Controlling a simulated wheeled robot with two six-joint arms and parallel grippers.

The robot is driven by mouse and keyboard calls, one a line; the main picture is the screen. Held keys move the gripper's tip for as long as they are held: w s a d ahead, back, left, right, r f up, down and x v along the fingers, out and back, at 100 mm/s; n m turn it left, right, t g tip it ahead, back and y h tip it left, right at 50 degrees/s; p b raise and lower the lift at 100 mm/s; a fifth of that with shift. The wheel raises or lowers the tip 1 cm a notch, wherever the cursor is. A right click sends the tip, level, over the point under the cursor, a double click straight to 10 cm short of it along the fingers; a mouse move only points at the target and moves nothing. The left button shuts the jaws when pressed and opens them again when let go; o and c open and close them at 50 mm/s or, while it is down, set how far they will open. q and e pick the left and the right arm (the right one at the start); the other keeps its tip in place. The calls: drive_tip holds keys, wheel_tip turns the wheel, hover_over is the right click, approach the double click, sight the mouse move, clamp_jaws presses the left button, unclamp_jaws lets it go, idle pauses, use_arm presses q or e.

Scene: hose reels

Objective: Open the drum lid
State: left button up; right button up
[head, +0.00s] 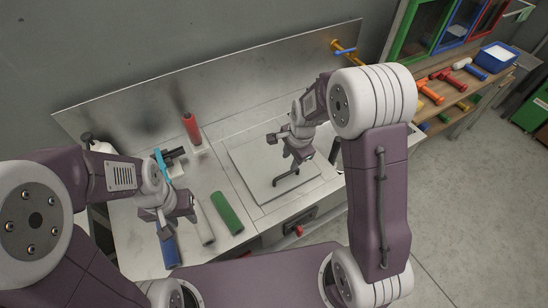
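A square pale metal panel (250,165), which looks like the drum lid, lies flat and closed in the worktop. A dark bent handle (285,181) stands on it. My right gripper (290,148) is over the panel, just above the handle in the picture; its fingers look apart with nothing between them. I cannot tell whether it touches the handle. My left gripper (164,216) is at the left of the worktop, above a blue cylinder (168,250). It looks open and empty. Its wrist partly hides what lies behind it.
A grey cylinder (203,223) and a green cylinder (228,213) lie between the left gripper and the panel. A red cylinder (192,127) stands behind. A red knob (299,230) is on the bench front. Shelves with tools and a blue bin (495,58) stand at right.

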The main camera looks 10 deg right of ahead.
sight(288, 174)
drive_tip(key=f, duration=0.5)
drive_tip(key=w+f, duration=0.1)
drive_tip(key=f, duration=0.1)
drive_tip(key=shift+f, duration=0.7)
clamp_jaws()
idle(0.9)
